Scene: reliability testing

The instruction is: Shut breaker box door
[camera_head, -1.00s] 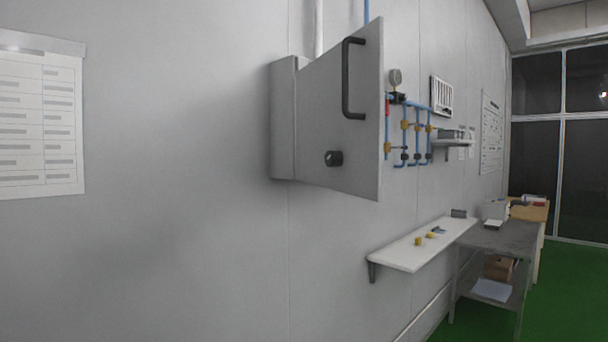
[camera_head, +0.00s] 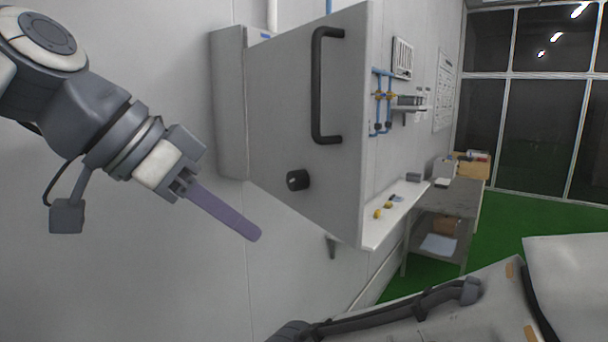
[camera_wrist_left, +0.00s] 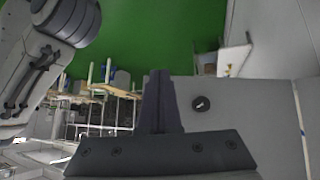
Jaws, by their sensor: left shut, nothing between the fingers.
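The grey breaker box (camera_head: 230,110) is fixed to the wall. Its door (camera_head: 280,110) stands open, jutting out from the wall, with its outer face towards me. That face bears a black handle (camera_head: 325,85) near the free edge and a black knob (camera_head: 298,180) lower down. The door hides the box's inside. My left gripper (camera_head: 257,234) is shut and empty, left of and below the knob, apart from the handle. In the left wrist view, the shut fingers (camera_wrist_left: 159,75) point away beside the door face (camera_wrist_left: 240,110) and knob (camera_wrist_left: 201,103). My right gripper is out of view.
A white shelf (camera_head: 398,210) with small yellow items is on the wall beyond the door. A grey table (camera_head: 450,198) stands farther back. Blue pipes (camera_head: 378,100) run on the wall. The wall left of the box is clear apart from my arm.

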